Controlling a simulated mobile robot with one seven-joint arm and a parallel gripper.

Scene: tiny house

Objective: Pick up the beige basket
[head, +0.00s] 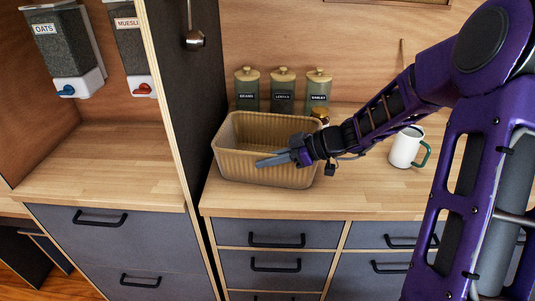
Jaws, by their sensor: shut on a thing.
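The beige basket (240,165) is a ribbed rectangular container that appears empty. In the head view it stands at the left end of the wooden counter, close to the dark partition. My gripper (268,161) reaches in from the right, and its fingers lie across the basket's front right side. The fingers are closed on the basket's wall. They hide part of the front rim and the right side. I cannot tell whether the basket's bottom is clear of the counter.
Several labelled canisters (283,92) stand behind the basket. A white mug (406,147) with a green handle is to the right on the wooden counter (375,190). The dark partition (184,90) stands close on the left. Oats (65,40) and muesli dispensers hang beyond it.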

